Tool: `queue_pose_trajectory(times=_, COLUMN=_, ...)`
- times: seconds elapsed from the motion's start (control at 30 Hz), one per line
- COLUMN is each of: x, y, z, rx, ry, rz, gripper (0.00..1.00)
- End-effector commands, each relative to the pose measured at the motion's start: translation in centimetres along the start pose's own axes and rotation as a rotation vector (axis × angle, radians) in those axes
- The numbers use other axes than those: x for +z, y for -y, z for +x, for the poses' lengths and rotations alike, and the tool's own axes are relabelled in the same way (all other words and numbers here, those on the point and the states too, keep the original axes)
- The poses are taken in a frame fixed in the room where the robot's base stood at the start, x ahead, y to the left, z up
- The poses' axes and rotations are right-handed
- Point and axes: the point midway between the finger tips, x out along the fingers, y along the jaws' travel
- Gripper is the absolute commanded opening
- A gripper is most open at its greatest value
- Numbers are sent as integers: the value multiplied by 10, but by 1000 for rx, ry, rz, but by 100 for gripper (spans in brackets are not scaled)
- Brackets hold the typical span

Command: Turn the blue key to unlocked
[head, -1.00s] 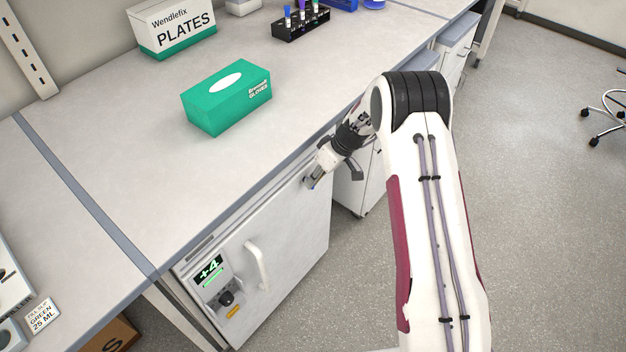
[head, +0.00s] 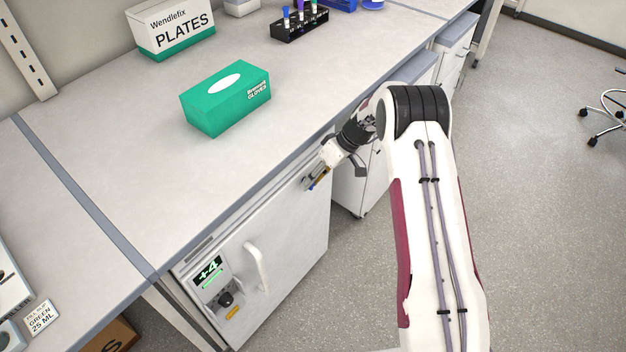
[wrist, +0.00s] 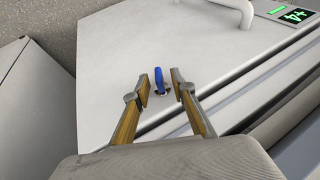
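The blue key (wrist: 157,76) sits in a small round lock on the white fridge door (wrist: 165,40), near the door's top edge. In the wrist view it shows as a narrow blue bar, almost upright in the picture and tipped slightly left. My gripper (wrist: 161,82) is open, with one finger on each side of the key and a gap between. I cannot tell how far the fingertips are from the door.
The door's white handle (head: 257,266) and green "+4" display (head: 208,271) are at its left side in the head view. The countertop edge (head: 285,172) runs just above the door. A green glove box (head: 226,98) stands on the counter. A white cabinet (head: 357,182) is to the right.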

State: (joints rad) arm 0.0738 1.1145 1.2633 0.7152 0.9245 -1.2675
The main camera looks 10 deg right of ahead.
Motion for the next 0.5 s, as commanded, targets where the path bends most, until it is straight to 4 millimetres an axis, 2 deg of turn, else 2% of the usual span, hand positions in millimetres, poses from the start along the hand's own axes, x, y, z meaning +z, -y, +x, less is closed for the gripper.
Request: queue_pose_trajectory(times=0.5, x=1, y=0, z=0, rx=13, ry=1, rz=-4, gripper=24)
